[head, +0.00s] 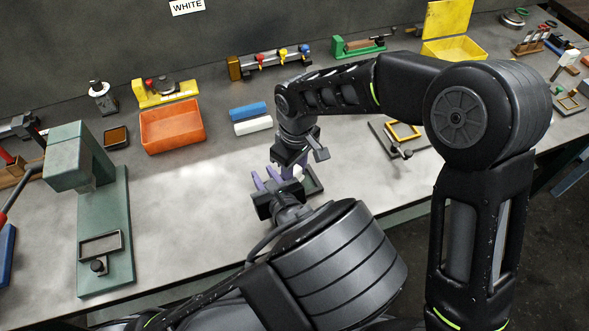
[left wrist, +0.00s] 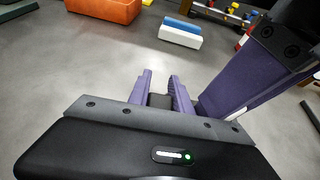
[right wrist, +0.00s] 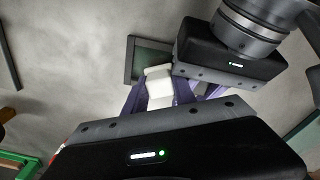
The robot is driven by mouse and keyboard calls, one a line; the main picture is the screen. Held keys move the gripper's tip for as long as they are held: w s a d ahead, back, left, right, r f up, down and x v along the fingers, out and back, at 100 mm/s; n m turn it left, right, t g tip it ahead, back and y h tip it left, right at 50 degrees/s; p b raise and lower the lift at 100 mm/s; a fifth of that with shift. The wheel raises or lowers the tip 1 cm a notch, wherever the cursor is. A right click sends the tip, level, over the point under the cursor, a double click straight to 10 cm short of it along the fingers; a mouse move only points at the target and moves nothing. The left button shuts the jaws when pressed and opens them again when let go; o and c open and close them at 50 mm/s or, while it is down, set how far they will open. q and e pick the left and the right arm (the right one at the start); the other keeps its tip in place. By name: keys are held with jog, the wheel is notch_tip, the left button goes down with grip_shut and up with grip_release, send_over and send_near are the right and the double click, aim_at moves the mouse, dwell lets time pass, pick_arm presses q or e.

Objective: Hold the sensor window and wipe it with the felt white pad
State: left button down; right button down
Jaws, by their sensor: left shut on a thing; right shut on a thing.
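A small dark-framed pane, which looks like the sensor window (right wrist: 142,62), shows greenish in the right wrist view. Part of its frame also shows in the head view (head: 315,184), right of my grippers; the rest is hidden. My left gripper (head: 266,178) is shut on a dark part, probably the window's handle (left wrist: 160,101). My right gripper (right wrist: 158,96) is shut on the white felt pad (right wrist: 158,80). The pad overlaps the pane in the right wrist view; I cannot tell whether they touch. Both grippers are close together, low over the table's front.
A blue block (head: 248,111) and a white block (head: 253,125) lie behind the grippers. An orange bin (head: 172,126) stands behind left, a green press (head: 103,215) at left. A yellow frame (head: 402,133) lies right. Table front-left of the grippers is clear.

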jog(key=shift+f, duration=0.3)
jog(key=shift+s+d+r, duration=0.2)
jog(key=shift+s+r, duration=0.05)
jog(key=shift+s, duration=0.5)
jog(key=shift+w+a, duration=0.1)
jog(key=shift+w+a+r, duration=0.1)
jog(key=shift+w+a, duration=0.15)
jog(key=shift+w, duration=0.4)
jog(key=shift+w+d, duration=0.1)
jog(key=shift+d, duration=0.05)
